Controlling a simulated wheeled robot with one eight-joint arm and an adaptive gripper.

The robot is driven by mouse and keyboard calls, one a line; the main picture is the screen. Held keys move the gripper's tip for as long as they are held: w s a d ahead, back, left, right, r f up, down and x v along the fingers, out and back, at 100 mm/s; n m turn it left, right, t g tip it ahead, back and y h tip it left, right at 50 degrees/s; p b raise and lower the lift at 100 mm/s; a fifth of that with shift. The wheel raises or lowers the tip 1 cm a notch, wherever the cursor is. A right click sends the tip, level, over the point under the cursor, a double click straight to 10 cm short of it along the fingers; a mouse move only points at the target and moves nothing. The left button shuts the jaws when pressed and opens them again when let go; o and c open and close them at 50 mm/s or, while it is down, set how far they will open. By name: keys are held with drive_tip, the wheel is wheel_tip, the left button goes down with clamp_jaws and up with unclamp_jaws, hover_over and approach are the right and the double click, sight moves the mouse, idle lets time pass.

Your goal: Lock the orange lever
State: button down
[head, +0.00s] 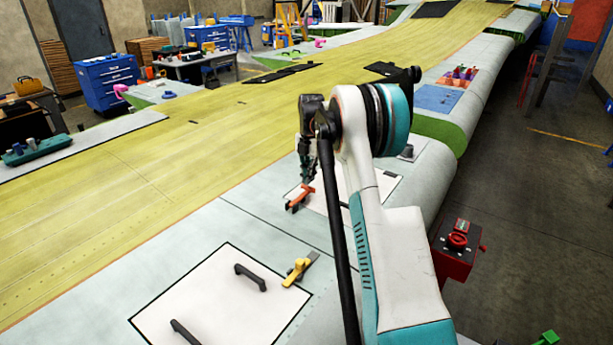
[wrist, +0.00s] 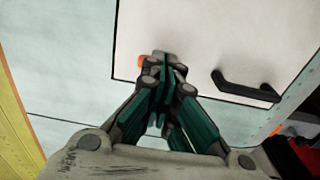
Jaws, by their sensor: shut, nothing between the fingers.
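The orange lever (head: 299,197) sits at the left edge of the farther white panel (head: 385,187) on the wing surface. My gripper (head: 307,178) points down just above the lever's far end, and I cannot tell whether it touches it. In the wrist view my gripper's fingertips (wrist: 163,66) are together with nothing between them. They hide most of the orange lever, and only a small orange bit (wrist: 140,61) shows at their left. Whether the lever is locked cannot be told.
A nearer white panel (head: 200,297) has two black handles and a yellow lever (head: 299,270) at its edge. A black handle (wrist: 245,87) stands on the farther panel, right of my fingers. A red box (head: 457,250) is beside the wing's right edge.

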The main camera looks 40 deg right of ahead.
drive_tip(key=shift+d+f, duration=0.25)
drive_tip(key=shift+f, duration=0.15)
drive_tip(key=shift+w, duration=0.1)
idle(0.3)
